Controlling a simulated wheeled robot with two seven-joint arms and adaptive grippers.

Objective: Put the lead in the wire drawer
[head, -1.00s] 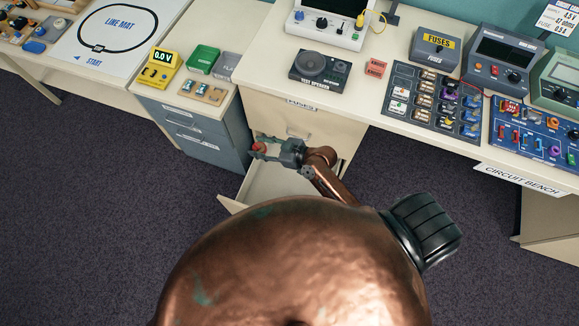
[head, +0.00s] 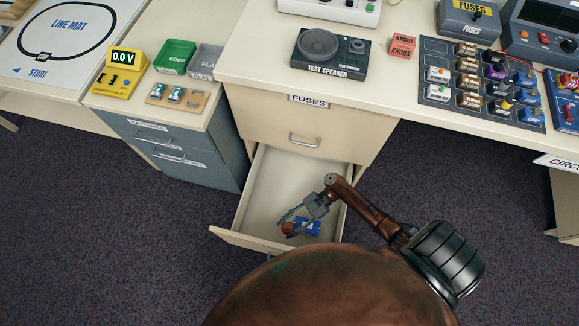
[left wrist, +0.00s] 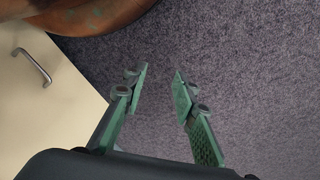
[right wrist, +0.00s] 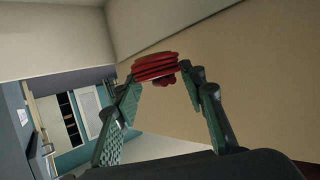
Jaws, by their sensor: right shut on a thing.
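The lead is a coiled red cable (right wrist: 157,67), held between the fingertips of my right gripper (right wrist: 160,82) in the right wrist view. In the head view the right gripper (head: 287,224) is shut on the red lead (head: 288,228), over the inside of an open cream drawer (head: 262,192). I cannot tell how far above the drawer floor it is. The drawer is pulled out below a shut drawer labelled FUSES (head: 273,122); its own label is not readable. My left gripper (left wrist: 160,78) is open and empty over the carpet in the left wrist view.
A blue and white item (head: 309,227) lies in the open drawer beside the right gripper. A grey-blue drawer cabinet (head: 215,160) stands to the left. A test speaker (head: 330,55) and a red box (head: 402,46) stand on the bench top. Carpet is free in front.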

